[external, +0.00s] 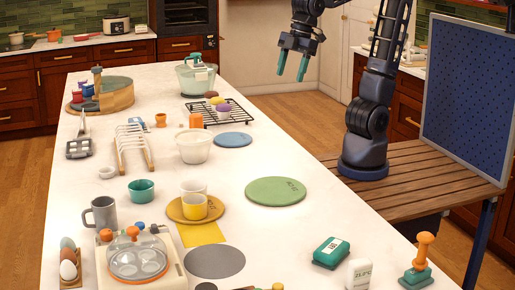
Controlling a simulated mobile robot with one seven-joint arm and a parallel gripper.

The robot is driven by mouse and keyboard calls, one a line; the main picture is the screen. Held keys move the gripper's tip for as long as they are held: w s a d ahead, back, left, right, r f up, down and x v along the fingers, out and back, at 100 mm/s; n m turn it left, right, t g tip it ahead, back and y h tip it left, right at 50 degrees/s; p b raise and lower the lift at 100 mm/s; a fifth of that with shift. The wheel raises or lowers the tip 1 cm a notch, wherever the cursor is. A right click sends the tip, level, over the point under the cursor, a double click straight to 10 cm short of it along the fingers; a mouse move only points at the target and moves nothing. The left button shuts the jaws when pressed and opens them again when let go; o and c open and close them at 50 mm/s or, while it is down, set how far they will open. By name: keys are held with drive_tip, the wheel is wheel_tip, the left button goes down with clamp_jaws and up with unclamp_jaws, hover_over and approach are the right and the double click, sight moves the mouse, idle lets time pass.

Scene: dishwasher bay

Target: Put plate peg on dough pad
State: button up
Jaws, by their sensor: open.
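My gripper (292,72) is open and empty, with teal fingers pointing down, in the air beyond the counter's right edge. Several round flat pads lie on the counter: a large green one (275,190) with small print, a blue one (232,140) and a grey one (214,262). I cannot tell for sure which is the dough pad. I cannot single out the plate peg. A white rack with upright prongs (133,147) stands at left centre, and an orange knobbed handle on a green base (419,265) stands at the front right.
An ochre tray (180,218) holds cups beside the green pad. A white bowl (194,147) and a black wire rack (223,119) stand farther back. A green box (331,252) and a white item (359,274) stand at the front right. Clear counter surrounds the green pad's right side.

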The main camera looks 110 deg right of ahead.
drive_tip(key=s+d+f+m, duration=0.3)
drive_tip(key=s+d, duration=0.3)
drive_tip(key=d, duration=0.1)
drive_tip(key=s+d+f+m+t, duration=0.1)
drive_tip(key=s+d+f+m, duration=0.1)
drive_tip(key=s+d, duration=0.4)
drive_tip(key=shift+s+d+f+m+h, duration=0.3)
drive_tip(key=shift+s+d+f+m, duration=0.05)
drive_tip(key=shift+f+m, duration=0.05)
